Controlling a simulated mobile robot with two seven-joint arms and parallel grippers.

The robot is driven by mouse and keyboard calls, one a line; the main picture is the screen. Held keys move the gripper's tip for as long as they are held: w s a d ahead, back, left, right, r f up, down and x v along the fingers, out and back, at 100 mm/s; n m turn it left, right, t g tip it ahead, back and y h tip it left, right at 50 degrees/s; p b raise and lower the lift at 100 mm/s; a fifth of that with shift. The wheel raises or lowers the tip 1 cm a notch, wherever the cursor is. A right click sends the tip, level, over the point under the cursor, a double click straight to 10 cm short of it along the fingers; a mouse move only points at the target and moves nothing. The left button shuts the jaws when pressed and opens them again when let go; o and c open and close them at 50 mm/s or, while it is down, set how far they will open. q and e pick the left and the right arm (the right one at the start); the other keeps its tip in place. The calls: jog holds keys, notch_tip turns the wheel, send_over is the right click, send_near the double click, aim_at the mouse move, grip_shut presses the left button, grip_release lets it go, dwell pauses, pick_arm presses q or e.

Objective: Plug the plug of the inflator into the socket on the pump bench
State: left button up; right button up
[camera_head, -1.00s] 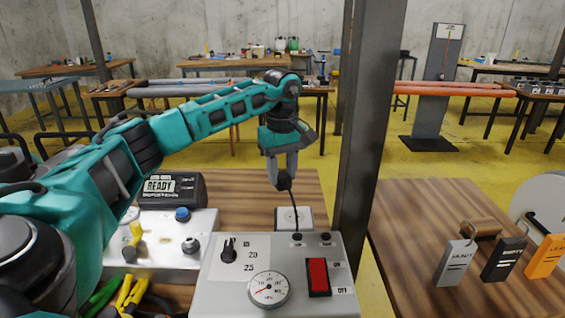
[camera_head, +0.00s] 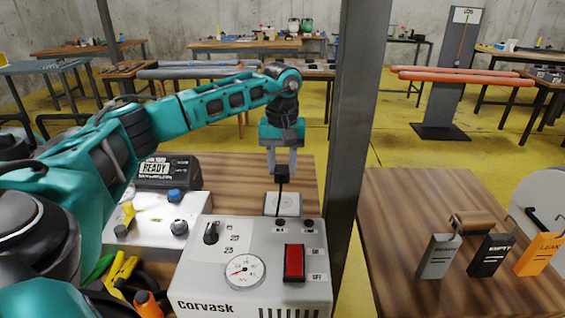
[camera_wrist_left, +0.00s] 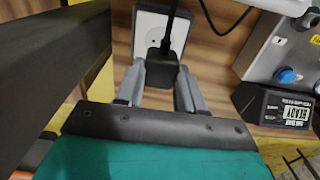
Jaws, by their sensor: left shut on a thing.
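My left gripper (camera_head: 282,165) is shut on the black plug (camera_head: 282,174), fingers pointing down, just above the white socket (camera_head: 280,203) on the wooden pump bench (camera_head: 235,187). A black cord runs from the plug down to the grey inflator (camera_head: 210,286), which has a dial and a red switch. In the left wrist view the plug (camera_wrist_left: 165,77) sits between the fingers and overlaps the edge of the socket plate (camera_wrist_left: 178,28); the socket's round face shows beside it. Whether plug and plate touch cannot be told. My right gripper is not in view.
A dark steel post (camera_head: 352,120) stands close right of the gripper and socket. A black READY display (camera_head: 167,172) and a white panel with knobs (camera_head: 150,215) are left of the socket. A second table (camera_head: 420,200) with tags is at the right.

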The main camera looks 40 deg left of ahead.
aim_at(282, 183)
pick_arm(q)
jog(key=shift+f, duration=0.1)
notch_tip(282, 183, down, 4)
jog(key=b, duration=0.3)
jog(key=shift+b, duration=0.4)
jog(key=shift+f+b, duration=0.3)
jog(key=shift+f, duration=0.35)
jog(key=shift+f+b, duration=0.15)
jog(key=shift+b, duration=0.15)
jog(key=shift+p, duration=0.65)
dwell(0.9)
jog(key=shift+f+b, duration=0.35)
jog(key=shift+f, duration=0.25)
dwell(0.4)
